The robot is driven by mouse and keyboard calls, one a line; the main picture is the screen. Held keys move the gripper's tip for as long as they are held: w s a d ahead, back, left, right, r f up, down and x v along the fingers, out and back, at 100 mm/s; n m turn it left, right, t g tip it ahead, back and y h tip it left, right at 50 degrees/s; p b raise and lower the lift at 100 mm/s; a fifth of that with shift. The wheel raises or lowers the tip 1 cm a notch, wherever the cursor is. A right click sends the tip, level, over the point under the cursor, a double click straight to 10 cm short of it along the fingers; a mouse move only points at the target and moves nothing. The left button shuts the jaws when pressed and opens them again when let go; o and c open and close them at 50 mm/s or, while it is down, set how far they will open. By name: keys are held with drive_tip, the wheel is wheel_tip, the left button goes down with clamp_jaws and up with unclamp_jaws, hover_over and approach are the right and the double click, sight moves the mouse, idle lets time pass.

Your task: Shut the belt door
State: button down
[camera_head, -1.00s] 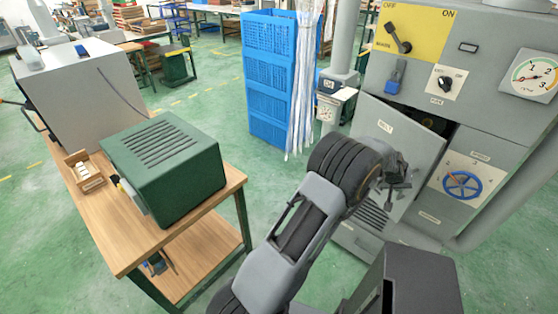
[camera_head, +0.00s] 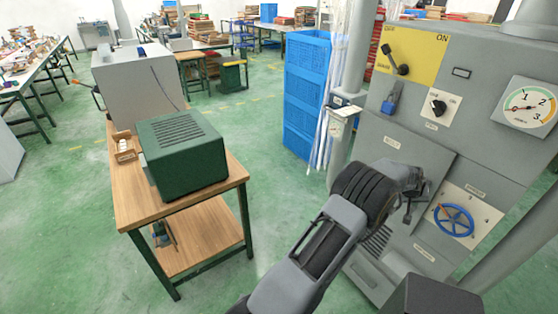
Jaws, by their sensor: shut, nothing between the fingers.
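The belt door (camera_head: 428,160) is a grey panel with a small label, on the front of the grey machine (camera_head: 470,90). It lies flush or nearly flush with the machine front, and no dark opening shows along its upper edge. I cannot tell whether it is latched. My gripper (camera_head: 409,214) is small and dark at the end of my arm, in front of the door's lower right part. It looks shut and empty. My wrist hides the lower middle of the door, and I cannot tell whether the fingers touch it.
A blue handwheel (camera_head: 454,220) sits right of the door. A lever on a yellow panel (camera_head: 414,54), a blue padlock-like part (camera_head: 391,98) and a gauge (camera_head: 529,107) are above. A wooden bench (camera_head: 137,196) with a green box (camera_head: 184,165) stands left. Green floor between is clear.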

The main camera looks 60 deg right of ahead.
drive_tip(key=shift+s+d+r, duration=0.3)
drive_tip(key=shift+s+r, duration=0.05)
drive_tip(key=shift+r, duration=0.15)
drive_tip(key=w+a+f+b, duration=0.1)
drive_tip(key=w+a+b, duration=0.2)
drive_tip(key=a+b, duration=0.15)
drive_tip(key=a+r, duration=0.5)
drive_tip(key=r, duration=0.3)
drive_tip(key=shift+w, duration=0.35)
drive_tip(key=shift+a, duration=0.1)
